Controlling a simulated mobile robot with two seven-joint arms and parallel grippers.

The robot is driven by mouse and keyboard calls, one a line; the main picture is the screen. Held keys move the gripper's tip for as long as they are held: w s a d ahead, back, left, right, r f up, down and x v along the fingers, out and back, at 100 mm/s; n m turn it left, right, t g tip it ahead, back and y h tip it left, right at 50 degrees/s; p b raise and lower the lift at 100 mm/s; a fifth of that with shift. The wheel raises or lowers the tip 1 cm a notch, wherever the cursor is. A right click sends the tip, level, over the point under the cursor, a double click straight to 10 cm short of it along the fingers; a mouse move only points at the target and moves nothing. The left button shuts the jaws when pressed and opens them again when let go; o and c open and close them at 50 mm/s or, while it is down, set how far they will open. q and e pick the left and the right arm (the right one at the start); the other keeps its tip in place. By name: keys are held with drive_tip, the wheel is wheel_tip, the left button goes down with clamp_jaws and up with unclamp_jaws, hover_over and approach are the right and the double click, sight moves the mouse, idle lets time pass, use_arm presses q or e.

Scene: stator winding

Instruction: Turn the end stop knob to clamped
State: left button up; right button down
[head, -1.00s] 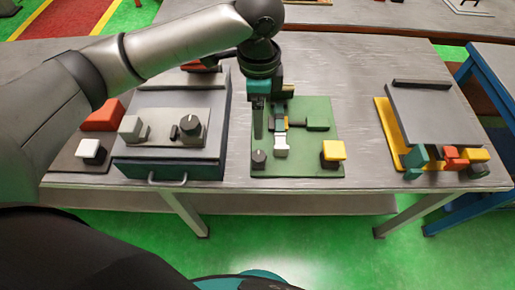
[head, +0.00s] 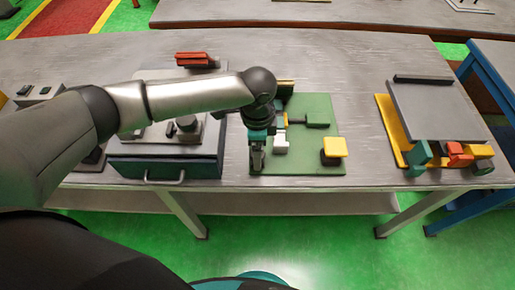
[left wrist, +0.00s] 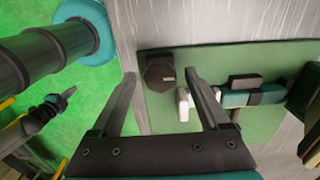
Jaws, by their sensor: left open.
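The end stop knob (left wrist: 160,72) is a dark round knob with a small pale mark, at a corner of the green board (left wrist: 265,125) in the left wrist view. My left gripper (left wrist: 161,77) is open, with one finger on each side of the knob in that picture. I cannot tell whether the fingertips are level with the knob or above it. In the head view my left gripper (head: 257,160) points down over the front left corner of the green board (head: 300,165) and hides the knob.
A white block (head: 281,145) and a yellow-topped button (head: 334,149) stand on the board. A grey-topped box with a handle (head: 165,180) stands to the left. A grey plate on a yellow base (head: 384,115) lies to the right, with bare table between.

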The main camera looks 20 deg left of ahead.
use_arm(q)
drive_tip(key=shift+c, duration=0.4)
clamp_jaws()
